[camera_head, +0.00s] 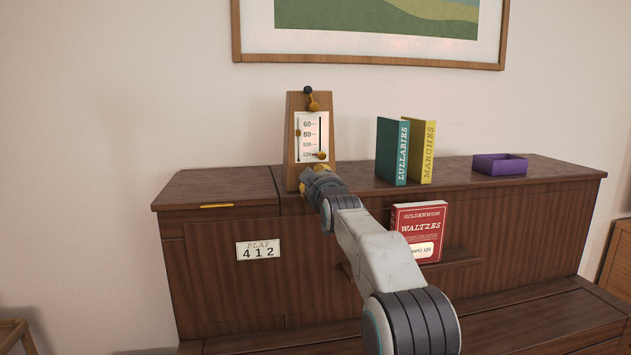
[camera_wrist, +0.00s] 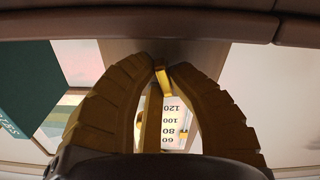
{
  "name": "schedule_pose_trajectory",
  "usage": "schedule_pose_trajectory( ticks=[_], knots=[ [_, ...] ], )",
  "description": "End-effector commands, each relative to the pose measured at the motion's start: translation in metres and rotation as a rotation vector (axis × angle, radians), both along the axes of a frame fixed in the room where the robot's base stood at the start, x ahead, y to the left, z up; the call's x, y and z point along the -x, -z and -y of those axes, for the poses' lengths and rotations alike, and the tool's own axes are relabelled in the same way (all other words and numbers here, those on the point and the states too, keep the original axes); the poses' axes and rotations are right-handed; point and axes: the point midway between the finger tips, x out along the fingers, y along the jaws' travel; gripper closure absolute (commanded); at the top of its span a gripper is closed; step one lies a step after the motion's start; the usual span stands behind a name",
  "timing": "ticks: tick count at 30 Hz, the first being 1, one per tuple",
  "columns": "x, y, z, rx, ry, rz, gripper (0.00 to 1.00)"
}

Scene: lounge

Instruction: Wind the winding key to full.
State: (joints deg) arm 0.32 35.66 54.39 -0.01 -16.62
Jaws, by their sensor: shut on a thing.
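The wooden metronome (camera_head: 293,168) stands upright on the cabinet top, with a white scale (camera_head: 311,137) on its front face. My gripper (camera_head: 322,182) is at the metronome's lower front and hides part of its base. In the wrist view, my gripper's two curved fingers (camera_wrist: 162,68) close around a narrow brass piece, which looks like the winding key (camera_wrist: 163,82). The key's far end and how far it is turned are hidden. The scale also shows upside down between the fingers in the wrist view (camera_wrist: 172,122).
A green book (camera_head: 390,150) and a yellow book (camera_head: 424,150) stand to the right of the metronome, with a purple tray (camera_head: 500,170) beyond. A red book (camera_head: 419,225) leans on the cabinet front near my arm. The cabinet top left of the metronome (camera_head: 215,185) is clear.

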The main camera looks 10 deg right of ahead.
Motion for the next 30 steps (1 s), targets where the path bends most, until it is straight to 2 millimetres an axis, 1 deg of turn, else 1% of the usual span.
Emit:
schedule_pose_trajectory(
  ticks=[6, 12, 18, 30],
  knots=[
    [0.0001, -0.0004, -0.0005, -0.136, -0.001, 0.004, 1.00],
    [0.0001, -0.0002, -0.0006, -0.213, -0.001, 0.004, 1.00],
    [0.0001, -0.0003, -0.0006, -0.249, -0.001, 0.004, 1.00],
    [0.0002, -0.0006, -0.0008, -0.256, -0.001, 0.005, 1.00]
  ],
)
